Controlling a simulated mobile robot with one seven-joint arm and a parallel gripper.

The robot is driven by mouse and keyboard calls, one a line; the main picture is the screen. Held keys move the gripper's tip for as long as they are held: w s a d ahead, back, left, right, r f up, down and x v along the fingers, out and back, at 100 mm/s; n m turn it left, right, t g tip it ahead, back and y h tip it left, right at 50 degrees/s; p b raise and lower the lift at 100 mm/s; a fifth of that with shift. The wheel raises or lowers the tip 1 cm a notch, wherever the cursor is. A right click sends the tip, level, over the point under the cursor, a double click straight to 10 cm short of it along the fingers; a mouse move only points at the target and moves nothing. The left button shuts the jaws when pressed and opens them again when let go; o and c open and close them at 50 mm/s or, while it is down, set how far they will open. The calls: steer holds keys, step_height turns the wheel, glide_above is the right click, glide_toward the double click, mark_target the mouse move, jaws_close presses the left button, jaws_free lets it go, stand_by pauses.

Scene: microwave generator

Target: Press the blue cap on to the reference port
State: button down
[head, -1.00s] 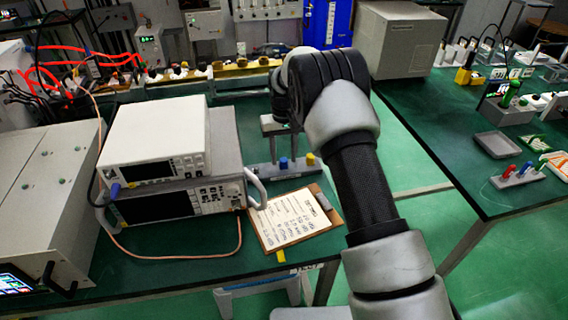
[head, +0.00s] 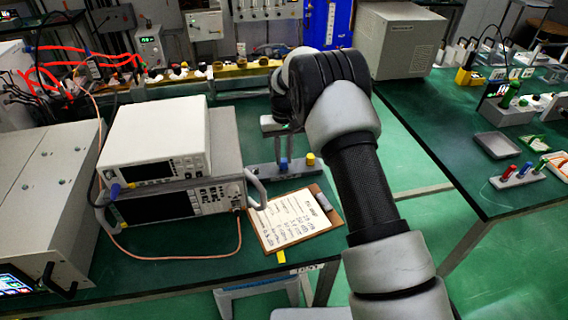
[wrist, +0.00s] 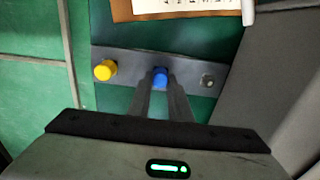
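The blue cap (head: 283,164) sits on a grey bar (head: 262,171) behind the clipboard, beside a yellow cap (head: 310,159). In the wrist view the blue cap (wrist: 160,77) is between my gripper's (wrist: 161,80) two fingertips, which close in on it from both sides. In the head view my gripper (head: 283,155) points down onto the cap. The wrist view also shows the yellow cap (wrist: 105,70) and a bare metal fitting (wrist: 207,80) on the bar (wrist: 128,66). I cannot tell which port is the reference port.
Two stacked instruments (head: 160,135) stand to the left, with an orange cable (head: 180,256) in front. A clipboard (head: 295,218) lies at the table's front edge. A second bench (head: 440,115) with a small rack of coloured caps (head: 520,174) is to the right.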

mark_target(284, 160)
steer(key=shift+r, duration=0.15)
stand_by(0.3)
steer(key=shift+r+p, duration=1.75)
steer(key=shift+r, duration=1.15)
steer(key=s+d+r+m, duration=0.1)
steer(key=s+d, duration=0.5)
steer(key=s, duration=0.4)
steer(key=s+d+r+m, duration=0.1)
steer(key=s+d+r, duration=0.1)
steer(key=s+d, duration=0.5)
steer(key=s, duration=0.3)
steer(key=shift+s, duration=0.3)
